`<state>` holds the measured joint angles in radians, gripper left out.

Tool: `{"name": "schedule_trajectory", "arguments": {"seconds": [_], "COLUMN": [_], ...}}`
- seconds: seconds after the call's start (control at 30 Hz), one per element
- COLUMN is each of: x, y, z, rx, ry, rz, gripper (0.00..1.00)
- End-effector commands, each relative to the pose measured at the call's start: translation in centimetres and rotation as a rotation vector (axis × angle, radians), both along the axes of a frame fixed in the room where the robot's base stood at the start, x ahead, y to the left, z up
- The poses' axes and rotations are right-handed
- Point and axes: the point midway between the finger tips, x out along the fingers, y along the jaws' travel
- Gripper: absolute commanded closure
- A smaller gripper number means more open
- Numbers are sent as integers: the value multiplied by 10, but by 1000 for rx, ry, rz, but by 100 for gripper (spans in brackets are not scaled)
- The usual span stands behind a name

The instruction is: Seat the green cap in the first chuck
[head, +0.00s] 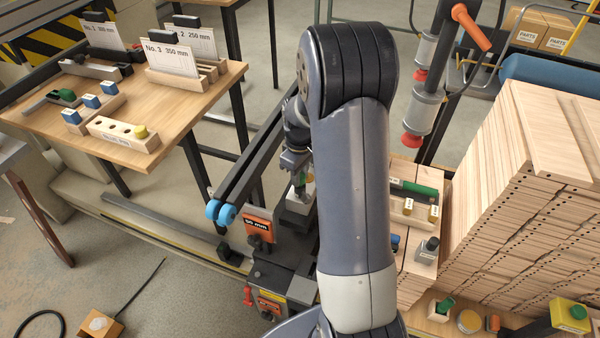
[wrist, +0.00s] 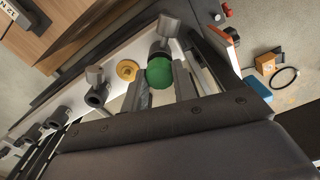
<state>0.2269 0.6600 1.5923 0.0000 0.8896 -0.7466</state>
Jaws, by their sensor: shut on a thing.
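The green cap (wrist: 159,73) sits between the two fingers of my gripper (wrist: 160,82) in the wrist view. My gripper is shut on it. Just beyond the cap is the dark round mouth of a chuck (wrist: 168,27) with a grey cylinder on top, at the end of a row. The cap overlaps this mouth in the picture; I cannot tell how far it is inside.
Another chuck (wrist: 96,92) and several more run to the lower left. A yellow round piece (wrist: 127,70) is left of the green cap. In the head view, the wooden table (head: 160,155) at left holds racks and blocks; a stack of boards (head: 510,180) stands at right.

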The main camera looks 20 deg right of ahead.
Motion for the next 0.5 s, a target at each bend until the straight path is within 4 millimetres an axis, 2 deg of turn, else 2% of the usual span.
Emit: {"name": "schedule_trajectory", "arguments": {"seconds": [0.5], "x": [0], "y": [0], "z": [-14], "rx": [0], "ry": [0], "rz": [0], "gripper": [97]}}
